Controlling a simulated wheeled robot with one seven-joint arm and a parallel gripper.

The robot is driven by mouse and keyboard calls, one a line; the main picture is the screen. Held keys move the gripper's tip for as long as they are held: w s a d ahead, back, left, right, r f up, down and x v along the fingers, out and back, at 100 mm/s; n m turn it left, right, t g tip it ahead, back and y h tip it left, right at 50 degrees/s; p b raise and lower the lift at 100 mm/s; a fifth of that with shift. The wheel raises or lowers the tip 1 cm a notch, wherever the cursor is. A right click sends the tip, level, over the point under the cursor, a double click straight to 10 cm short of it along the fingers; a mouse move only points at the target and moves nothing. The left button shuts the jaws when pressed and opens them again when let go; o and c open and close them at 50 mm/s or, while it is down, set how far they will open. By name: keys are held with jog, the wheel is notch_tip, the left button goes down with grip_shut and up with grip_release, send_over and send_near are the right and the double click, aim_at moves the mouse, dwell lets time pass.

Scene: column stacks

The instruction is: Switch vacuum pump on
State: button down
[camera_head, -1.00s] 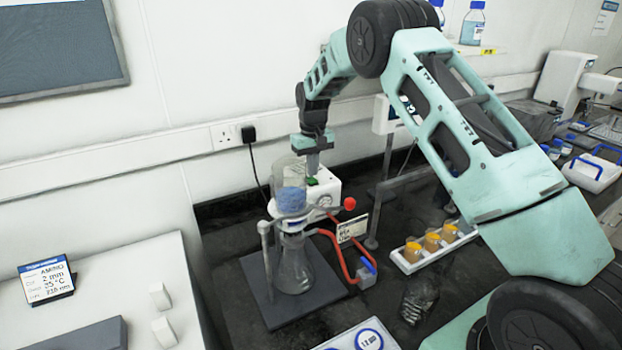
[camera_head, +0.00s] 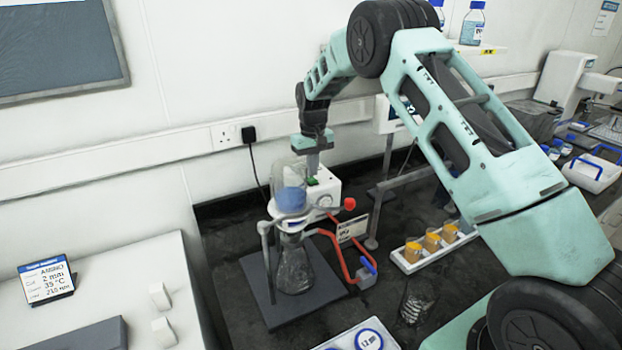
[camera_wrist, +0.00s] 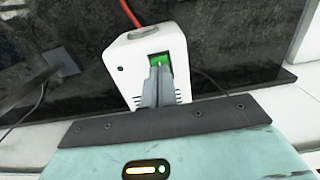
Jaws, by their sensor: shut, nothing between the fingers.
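The vacuum pump is a white box (camera_head: 326,190) with a round gauge on its front, standing behind the glass filter stack; it also shows in the wrist view (camera_wrist: 126,62). A green switch (camera_wrist: 160,60) sits in a dark recess on its top. My gripper (camera_head: 311,174) points down at the pump's top and is shut and empty. In the wrist view its closed fingertips (camera_wrist: 160,70) overlap the near edge of the green switch. Whether they touch it I cannot tell. Part of the switch is hidden behind the fingers.
The glass filter stack with blue contents (camera_head: 291,200) stands on a dark base plate (camera_head: 282,312) in front of the pump. A red hose (camera_head: 340,258) runs beside it. A white rack with orange-filled vessels (camera_head: 410,265) stands to the right.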

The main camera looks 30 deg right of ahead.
aim_at(313, 180)
jog(key=shift+f+b, duration=0.55)
jog(key=shift+f, duration=0.45)
dwell(0.8)
jog(key=shift+r+p, duration=2.25)
jog(key=shift+r, duration=1.3)
